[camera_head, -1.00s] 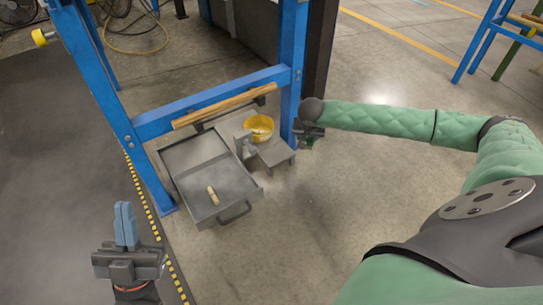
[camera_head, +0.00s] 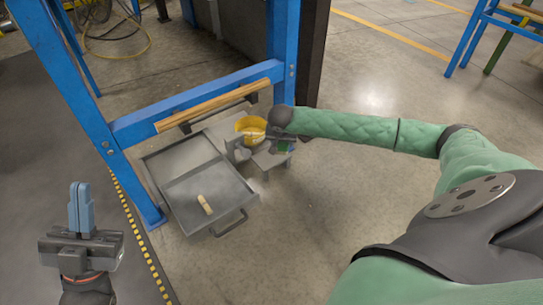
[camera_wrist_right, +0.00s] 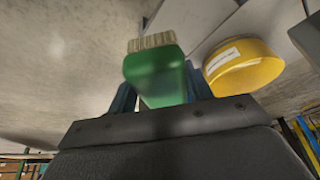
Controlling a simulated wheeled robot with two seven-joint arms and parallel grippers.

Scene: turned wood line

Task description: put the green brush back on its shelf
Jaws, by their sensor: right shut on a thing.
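The green brush (camera_wrist_right: 160,78) is held in my right gripper (camera_wrist_right: 163,98), its pale bristles pointing up and away in the right wrist view. In the head view, my right gripper (camera_head: 286,143) is beside the yellow bowl, with a bit of the green brush (camera_head: 284,147) showing. A low grey shelf (camera_head: 268,160) stands under and beside the bowl. Whether the brush touches it is hard to tell. My left gripper (camera_head: 81,208) is at the lower left, its fingers together and empty.
The yellow bowl (camera_head: 250,130) also shows in the right wrist view (camera_wrist_right: 243,68), right of the brush. A grey drawer (camera_head: 182,207) holding a pale wooden piece (camera_head: 205,204) lies left of the shelf. A blue frame (camera_head: 200,104) stands close behind.

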